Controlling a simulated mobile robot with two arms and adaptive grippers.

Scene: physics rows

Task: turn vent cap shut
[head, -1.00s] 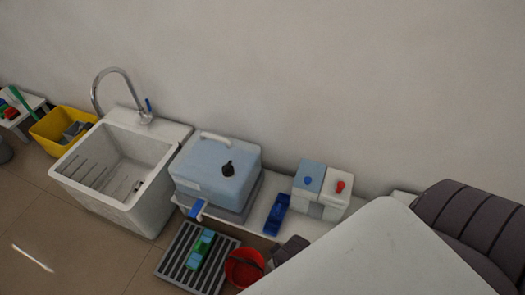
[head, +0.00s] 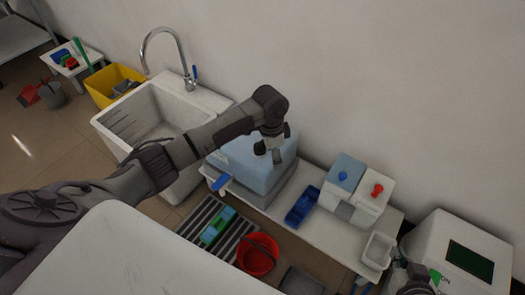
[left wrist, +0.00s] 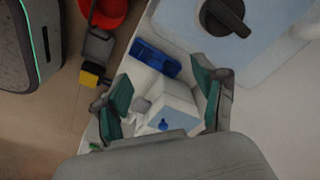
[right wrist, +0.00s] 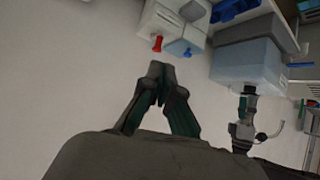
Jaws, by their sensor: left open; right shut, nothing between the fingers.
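The vent cap is the black round knob (left wrist: 228,15) with a raised grip bar, on the pale blue lid of the box (head: 236,153); its bar runs diagonally in the left wrist view. In the head view my left gripper (head: 268,152) is over the box lid and largely covers the cap; contact cannot be told. In the left wrist view its green-padded fingers are open and empty, with the cap outside them. My right gripper (right wrist: 160,75) is shut and empty in front of the pale wall, apart from the box.
A white sink (head: 137,127) stands left of the box. A red bucket (head: 257,262) and slatted grate (head: 191,230) are in front, low down.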

